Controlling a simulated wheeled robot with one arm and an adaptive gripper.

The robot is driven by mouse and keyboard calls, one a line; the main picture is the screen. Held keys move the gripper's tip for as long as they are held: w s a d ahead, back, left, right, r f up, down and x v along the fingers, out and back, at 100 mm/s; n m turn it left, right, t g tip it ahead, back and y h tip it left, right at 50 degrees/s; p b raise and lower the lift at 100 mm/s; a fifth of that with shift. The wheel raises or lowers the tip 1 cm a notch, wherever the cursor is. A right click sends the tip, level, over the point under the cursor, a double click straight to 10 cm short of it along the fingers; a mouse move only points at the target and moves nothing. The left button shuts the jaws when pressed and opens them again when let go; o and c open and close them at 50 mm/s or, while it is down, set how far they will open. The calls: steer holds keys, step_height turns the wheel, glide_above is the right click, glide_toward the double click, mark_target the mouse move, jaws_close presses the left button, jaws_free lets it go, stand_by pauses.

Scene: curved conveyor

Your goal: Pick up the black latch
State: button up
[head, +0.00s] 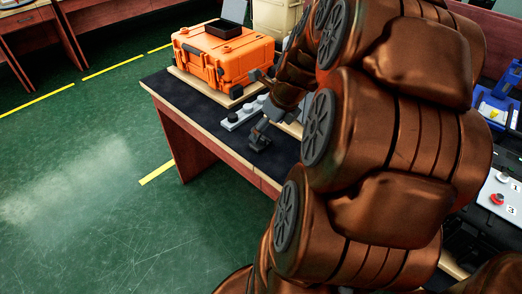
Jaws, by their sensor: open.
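An orange hard case (228,62) stands at the back of the dark tabletop. A small black block (223,30) lies on its lid, and a small dark fitting (236,91) shows low at its front right. I cannot tell for sure which dark part is the black latch. My gripper (257,107) is to the right of the case's front, over the table. Its fingers are spread apart, with nothing visible between them. My arm hides the table to the right of the gripper and part of the gripper itself.
A grey strip with several round knobs (242,113) lies on the table (188,97) close to my gripper. A beige container (270,18) stands behind the case. At right are blue bins (492,108) and a white panel with a red button (497,198). The green floor at left is clear.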

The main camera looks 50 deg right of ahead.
mark_target(261, 141)
steer(key=shift+d+f+m, duration=0.25)
steer(key=shift+d+m, duration=0.05)
steer(key=shift+w+f, duration=0.1)
steer(key=shift+f, duration=0.2)
steer(key=shift+x, duration=0.8)
steer(key=shift+w+d+x, duration=0.2)
steer(key=shift+x, duration=1.1)
steer(key=shift+w+d+x, duration=0.15)
steer(key=shift+w+x, duration=0.05)
steer(key=shift+x, duration=1.1)
steer(key=shift+r, duration=0.15)
steer(key=shift+c, duration=0.2)
steer(key=c, duration=1.1)
steer(key=shift+c, duration=0.2)
steer(key=shift+r, duration=0.1)
